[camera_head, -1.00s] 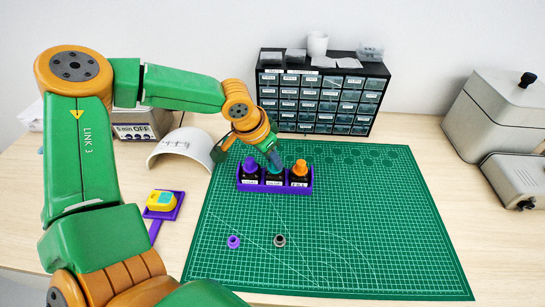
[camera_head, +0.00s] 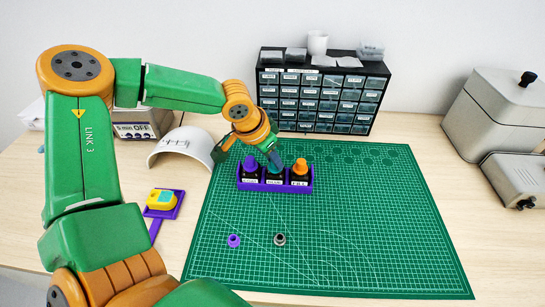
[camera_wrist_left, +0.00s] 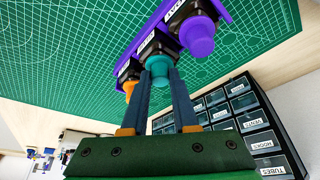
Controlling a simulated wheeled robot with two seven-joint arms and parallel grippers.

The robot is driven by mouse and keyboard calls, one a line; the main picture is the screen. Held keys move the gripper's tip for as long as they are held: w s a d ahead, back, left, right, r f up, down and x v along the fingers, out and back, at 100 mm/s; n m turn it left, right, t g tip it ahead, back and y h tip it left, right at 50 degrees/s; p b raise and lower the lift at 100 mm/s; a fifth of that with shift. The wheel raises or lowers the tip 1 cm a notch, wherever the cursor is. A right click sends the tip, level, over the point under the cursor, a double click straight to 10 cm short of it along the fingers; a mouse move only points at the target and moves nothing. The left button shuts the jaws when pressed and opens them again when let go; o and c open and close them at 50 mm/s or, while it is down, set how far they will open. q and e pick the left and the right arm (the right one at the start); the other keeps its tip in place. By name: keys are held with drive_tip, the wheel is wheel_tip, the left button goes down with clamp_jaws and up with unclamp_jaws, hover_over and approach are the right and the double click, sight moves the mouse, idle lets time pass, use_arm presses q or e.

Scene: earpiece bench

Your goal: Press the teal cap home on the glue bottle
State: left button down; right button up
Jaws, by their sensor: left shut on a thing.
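A purple rack (camera_head: 275,188) on the green mat holds three dark bottles in a row. The middle one is the glue bottle (camera_head: 274,180), with the teal cap (camera_wrist_left: 158,66) on its top. My left gripper (camera_head: 270,158) comes down over the middle bottle from behind left. In the left wrist view the left gripper (camera_wrist_left: 160,80) has its two fingers on either side of the teal cap, shut on it. The fingers partly hide the cap in the head view, so I cannot tell how deep it sits. My right gripper is not in view.
The neighbouring bottles carry a purple cap (camera_head: 250,162) and an orange cap (camera_head: 300,167), close beside my fingers. A black drawer cabinet (camera_head: 320,95) stands behind.

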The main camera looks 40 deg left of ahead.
use_arm(q)
drive_tip(key=shift+f, duration=0.1)
drive_tip(key=c, duration=0.6)
unclamp_jaws()
drive_tip(key=v, duration=0.7)
